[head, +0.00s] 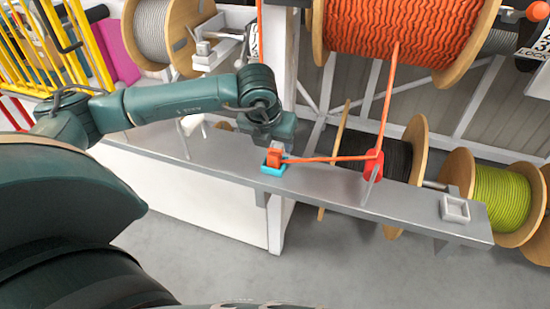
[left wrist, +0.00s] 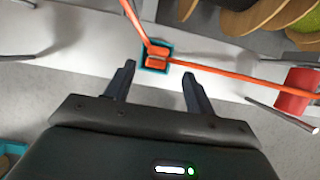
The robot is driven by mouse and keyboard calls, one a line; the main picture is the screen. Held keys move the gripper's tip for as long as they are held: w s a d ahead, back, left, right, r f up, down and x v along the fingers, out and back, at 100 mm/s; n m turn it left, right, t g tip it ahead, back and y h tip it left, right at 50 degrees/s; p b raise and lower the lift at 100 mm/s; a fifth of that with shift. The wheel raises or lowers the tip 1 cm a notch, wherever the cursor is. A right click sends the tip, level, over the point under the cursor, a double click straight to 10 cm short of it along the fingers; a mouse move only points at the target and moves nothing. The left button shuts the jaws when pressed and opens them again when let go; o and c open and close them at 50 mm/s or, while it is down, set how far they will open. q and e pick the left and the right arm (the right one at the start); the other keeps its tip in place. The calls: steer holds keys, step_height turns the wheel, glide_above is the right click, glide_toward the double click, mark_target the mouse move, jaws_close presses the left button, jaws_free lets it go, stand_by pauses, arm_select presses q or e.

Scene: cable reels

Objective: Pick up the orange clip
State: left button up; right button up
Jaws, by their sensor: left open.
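The orange clip (head: 273,156) sits in a small blue holder (head: 272,170) on the grey metal shelf, with an orange cable running from it. In the left wrist view the clip (left wrist: 157,58) lies ahead of my fingertips, about midway between them, with the blue holder (left wrist: 146,66) around it. My left gripper (left wrist: 157,75) is open and empty, its two dark fingers spread apart. In the head view, my left wrist is just above and behind the clip, and hides the fingers at least in part. My right gripper is not in view.
The orange cable runs right to a red guide (head: 372,165) and up to a large orange reel (head: 395,30). A small white square holder (head: 455,209) is near the right end of the shelf (head: 410,203). A yellow-green reel (head: 503,192) stands beyond it.

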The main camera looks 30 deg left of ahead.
mark_target(274, 153)
arm_select(q)
steer(key=x, duration=0.4)
steer(key=shift+a+f+p, duration=0.1)
steer(key=shift+a+p, duration=0.15)
steer(key=shift+p, duration=0.15)
steer(key=shift+w+f, duration=0.2)
steer(key=shift+f, duration=0.35)
steer(key=shift+c, duration=0.5)
steer(key=c, duration=1)
steer(key=shift+r, duration=0.1)
step_height(274, 153, up, 10)
steer(key=shift+b, duration=0.35)
